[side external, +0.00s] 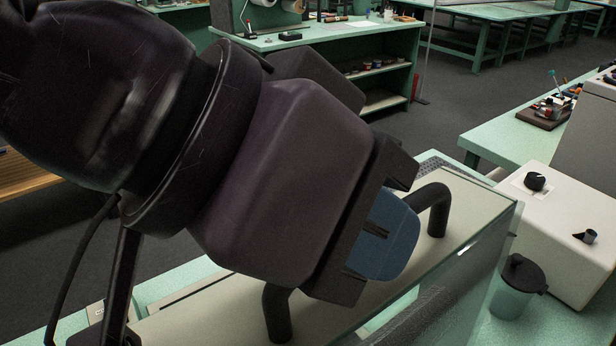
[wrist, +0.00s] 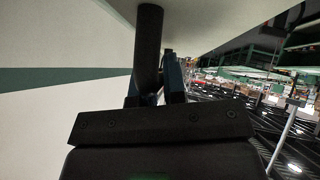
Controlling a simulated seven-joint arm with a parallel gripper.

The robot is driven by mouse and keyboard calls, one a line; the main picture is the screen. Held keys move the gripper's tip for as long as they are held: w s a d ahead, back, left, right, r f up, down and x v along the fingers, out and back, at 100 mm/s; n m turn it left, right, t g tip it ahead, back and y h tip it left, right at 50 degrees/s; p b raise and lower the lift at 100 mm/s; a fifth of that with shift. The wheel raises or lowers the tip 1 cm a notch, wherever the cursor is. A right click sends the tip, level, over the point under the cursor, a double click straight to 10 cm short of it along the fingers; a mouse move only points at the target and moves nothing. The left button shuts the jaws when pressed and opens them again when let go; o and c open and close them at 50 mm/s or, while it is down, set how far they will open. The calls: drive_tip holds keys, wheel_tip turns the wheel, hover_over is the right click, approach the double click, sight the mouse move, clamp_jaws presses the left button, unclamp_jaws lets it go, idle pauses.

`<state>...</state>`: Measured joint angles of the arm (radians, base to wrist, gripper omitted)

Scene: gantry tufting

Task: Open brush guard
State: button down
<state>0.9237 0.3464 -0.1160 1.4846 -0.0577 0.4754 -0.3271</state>
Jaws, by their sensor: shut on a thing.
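The brush guard (side external: 468,205) is a pale cover with a clear, glassy front edge. It carries a black bar handle (side external: 438,205) with two bent legs. My gripper (side external: 385,235), dark with blue fingers, is at the middle of the handle, between the two legs. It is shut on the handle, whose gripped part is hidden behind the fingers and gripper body. In the wrist view the dark handle bar (wrist: 149,45) runs down between the blue-edged fingers (wrist: 162,85). The guard's pale face fills the upper part of that view.
A pale machine box (side external: 565,235) with black knobs stands at the right. A dark-lidded green cup (side external: 518,285) is near its front. A green bench (side external: 500,135) with small tools lies behind. Grey floor is open farther back.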

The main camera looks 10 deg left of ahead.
drive_tip(key=shift+s+d+f, duration=0.15)
drive_tip(key=shift+s+d, duration=0.85)
drive_tip(key=shift+d, duration=0.1)
drive_tip(key=c, duration=1.2)
unclamp_jaws()
drive_tip(key=shift+o, duration=0.2)
drive_tip(key=v, duration=1.3)
